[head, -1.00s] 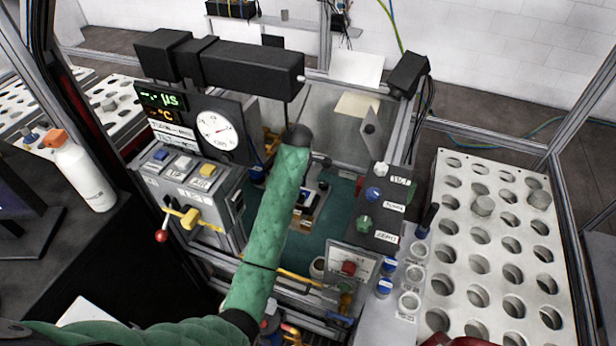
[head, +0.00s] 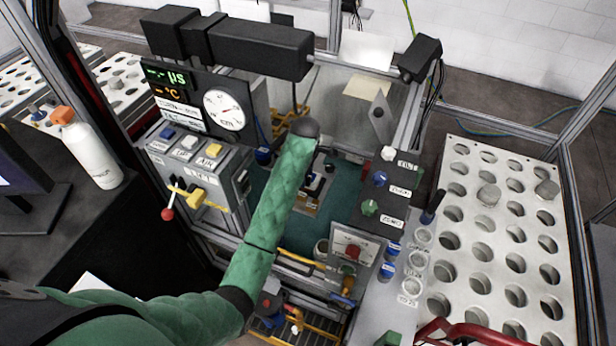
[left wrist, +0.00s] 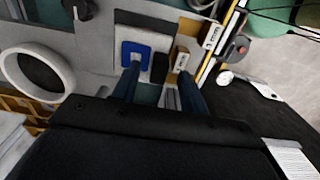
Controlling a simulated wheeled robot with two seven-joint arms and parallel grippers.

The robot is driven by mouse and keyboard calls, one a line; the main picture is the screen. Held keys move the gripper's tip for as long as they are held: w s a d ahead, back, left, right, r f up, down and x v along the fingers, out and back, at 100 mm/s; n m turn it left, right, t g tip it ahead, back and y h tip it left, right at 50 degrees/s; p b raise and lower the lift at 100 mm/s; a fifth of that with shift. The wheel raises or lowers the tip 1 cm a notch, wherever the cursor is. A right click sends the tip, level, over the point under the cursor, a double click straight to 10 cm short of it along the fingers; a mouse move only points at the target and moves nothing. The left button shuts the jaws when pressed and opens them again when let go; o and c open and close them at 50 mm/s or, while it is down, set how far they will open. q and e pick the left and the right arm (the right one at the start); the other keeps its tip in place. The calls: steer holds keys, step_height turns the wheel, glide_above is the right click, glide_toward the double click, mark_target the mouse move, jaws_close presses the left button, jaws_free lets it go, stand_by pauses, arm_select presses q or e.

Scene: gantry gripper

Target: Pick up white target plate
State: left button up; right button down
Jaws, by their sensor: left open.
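My left arm's green sleeve reaches over the middle of the machine in the head view, and its wrist end hides much of the work area. In the left wrist view my left gripper (left wrist: 159,80) is open, its two dark blue fingers apart over a small fixture. Near the fingertips are a blue square with a pale centre (left wrist: 135,54), a black block and a pale block (left wrist: 182,59) on a brown base. I cannot tell which pale piece is the white target plate. Nothing is visibly clamped. My right gripper is not in view.
A white rack with round holes (head: 480,222) stands at the right. A panel with buttons and a red-knobbed lever (head: 168,214) is at the left, with a white bottle (head: 92,150) beyond. A black beam (head: 258,48) spans the back. A teal surface lies around the fixture.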

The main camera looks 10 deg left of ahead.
arm_select(q)
steer(key=shift+f, duration=1.15)
jaws_close()
steer(key=shift+w+r, duration=0.1)
steer(key=shift+r, duration=0.05)
